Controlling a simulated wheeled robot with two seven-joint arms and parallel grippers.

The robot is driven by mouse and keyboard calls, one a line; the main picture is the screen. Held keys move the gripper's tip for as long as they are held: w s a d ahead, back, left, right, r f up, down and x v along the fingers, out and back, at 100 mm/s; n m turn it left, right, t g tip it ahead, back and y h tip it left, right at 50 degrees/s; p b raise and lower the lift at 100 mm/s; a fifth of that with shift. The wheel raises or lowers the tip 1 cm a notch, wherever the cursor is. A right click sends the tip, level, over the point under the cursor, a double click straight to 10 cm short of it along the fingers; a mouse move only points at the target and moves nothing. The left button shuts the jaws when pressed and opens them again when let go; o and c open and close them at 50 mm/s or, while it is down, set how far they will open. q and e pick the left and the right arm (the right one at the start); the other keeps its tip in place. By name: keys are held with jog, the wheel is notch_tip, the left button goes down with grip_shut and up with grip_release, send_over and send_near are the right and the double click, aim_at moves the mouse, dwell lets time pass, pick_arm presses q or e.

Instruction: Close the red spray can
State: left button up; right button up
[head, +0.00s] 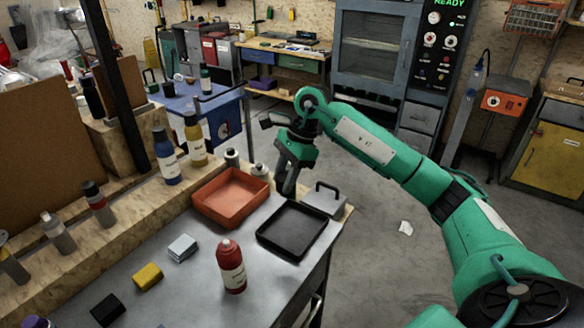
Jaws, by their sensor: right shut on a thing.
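The red spray can (231,268) stands upright on the grey workbench, near its front edge, with a pale label and a small nozzle-like top. My right gripper (286,188) is above the far end of the bench, pointing down between the orange tray and the black tray. It is well apart from the red can. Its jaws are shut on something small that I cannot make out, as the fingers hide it. My left gripper is not in view.
An orange tray (230,218) and a black tray (274,247) lie on the bench. A yellow sponge (148,277), a light block (182,248) and a black block (107,310) lie left of the can. Several bottles and cans line the wooden ledge. A grey handled box (323,204) sits at the far corner.

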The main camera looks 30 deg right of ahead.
jog(key=s+a+f+n+g+h, duration=0.2)
jog(key=a+n, duration=0.4)
jog(key=n, duration=0.3)
jog(key=s+a+f+n+g+h, duration=0.2)
jog(key=s+a+f+n+g, duration=0.1)
jog(key=n, duration=0.6)
jog(key=shift+s+a+f+n+h, duration=0.35)
jog(key=shift+s+a+f, duration=0.25)
jog(key=shift+s+a, duration=0.7)
